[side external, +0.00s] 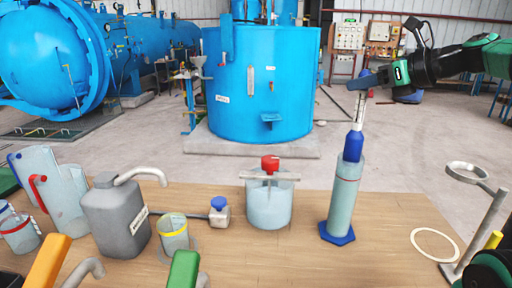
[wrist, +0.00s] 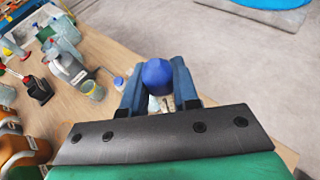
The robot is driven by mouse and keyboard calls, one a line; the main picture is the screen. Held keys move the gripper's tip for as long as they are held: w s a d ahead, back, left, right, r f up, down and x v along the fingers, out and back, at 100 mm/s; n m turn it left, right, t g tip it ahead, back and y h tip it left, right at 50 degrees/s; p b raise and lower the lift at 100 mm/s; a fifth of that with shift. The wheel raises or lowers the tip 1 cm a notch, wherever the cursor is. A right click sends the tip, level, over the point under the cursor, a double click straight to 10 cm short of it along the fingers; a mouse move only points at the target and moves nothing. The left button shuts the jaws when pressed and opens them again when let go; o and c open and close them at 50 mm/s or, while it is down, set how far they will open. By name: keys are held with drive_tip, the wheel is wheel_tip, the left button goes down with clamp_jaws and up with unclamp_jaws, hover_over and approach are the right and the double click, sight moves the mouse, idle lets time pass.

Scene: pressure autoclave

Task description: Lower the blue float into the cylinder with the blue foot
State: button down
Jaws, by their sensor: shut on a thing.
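The blue float (side external: 354,143) has a thick blue lower body, a pale marked stem and a blue top. It hangs nearly upright, leaning slightly, over the cylinder with the blue foot (side external: 342,200). The float's lower end meets the cylinder's mouth; I cannot tell how far it is inside. The cylinder is clear with a red ring near the top, and stands upright on its blue foot. My gripper (side external: 366,82) is shut on the float's upper end, well above the cylinder. In the wrist view, the float's round blue top (wrist: 157,75) sits between my fingers (wrist: 158,88).
A beaker with a red-topped piece (side external: 269,205) stands left of the cylinder. A ring stand (side external: 485,220) and a flat pale ring (side external: 435,245) are to the right. A grey jug (side external: 115,220), a small beaker (side external: 173,235) and several other vessels crowd the left.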

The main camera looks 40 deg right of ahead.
sight(360, 133)
drive_tip(key=shift+f, duration=4.8)
drive_tip(key=c, duration=0.6)
unclamp_jaws()
drive_tip(key=shift+v, duration=2.8)
